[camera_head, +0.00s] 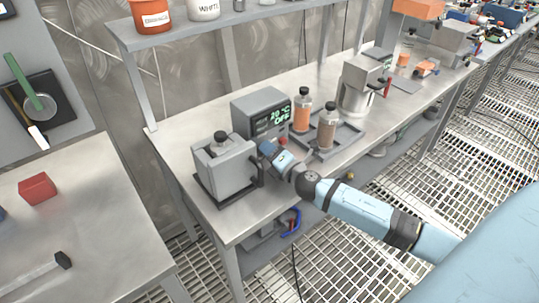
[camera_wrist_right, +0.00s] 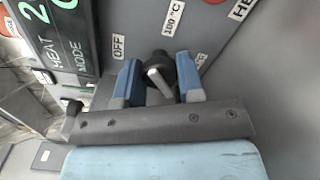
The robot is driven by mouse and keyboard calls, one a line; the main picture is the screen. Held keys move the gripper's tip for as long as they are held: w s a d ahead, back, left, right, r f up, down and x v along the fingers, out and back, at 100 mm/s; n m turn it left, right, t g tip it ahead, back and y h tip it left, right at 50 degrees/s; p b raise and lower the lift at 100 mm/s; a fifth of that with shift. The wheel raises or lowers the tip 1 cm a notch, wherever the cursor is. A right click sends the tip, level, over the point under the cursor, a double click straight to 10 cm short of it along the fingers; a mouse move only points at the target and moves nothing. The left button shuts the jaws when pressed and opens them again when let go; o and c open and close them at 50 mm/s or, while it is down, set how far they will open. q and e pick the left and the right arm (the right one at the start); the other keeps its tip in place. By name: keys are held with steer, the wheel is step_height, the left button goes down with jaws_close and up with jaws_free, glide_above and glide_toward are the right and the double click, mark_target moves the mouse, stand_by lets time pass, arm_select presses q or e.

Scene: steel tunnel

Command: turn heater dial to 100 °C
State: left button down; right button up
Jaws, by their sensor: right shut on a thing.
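The heater control box (camera_head: 262,114) is grey and stands on the steel bench. Its green display (camera_head: 271,119) reads about 20 °C and OFF. In the right wrist view, a dark dial (camera_wrist_right: 158,62) with a pale bar across it sits on the panel, near the labels OFF (camera_wrist_right: 118,47) and 100 °C (camera_wrist_right: 173,18). My right gripper (camera_wrist_right: 158,83) has its blue fingers on either side of the dial and is shut on it. In the head view my right gripper (camera_head: 270,150) reaches the box's front and hides the dial. My left gripper is not in view.
A grey lidded device (camera_head: 224,168) stands just left of my right gripper. Two bottles (camera_head: 327,127) (camera_head: 302,113) stand in a tray to its right, with a metal machine (camera_head: 359,88) beyond. A shelf (camera_head: 190,35) runs above the bench.

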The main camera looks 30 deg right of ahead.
steer(key=m, duration=0.6)
steer(key=shift+p, duration=0.4)
steer(key=shift+m, duration=0.3)
steer(key=o, duration=0.9)
steer(key=shift+s+f, duration=0.1)
steer(key=shift+s, duration=0.4)
steer(key=s, duration=0.8)
steer(key=s+d, duration=0.1)
steer(key=s, duration=0.3)
steer(key=shift+s, duration=0.4)
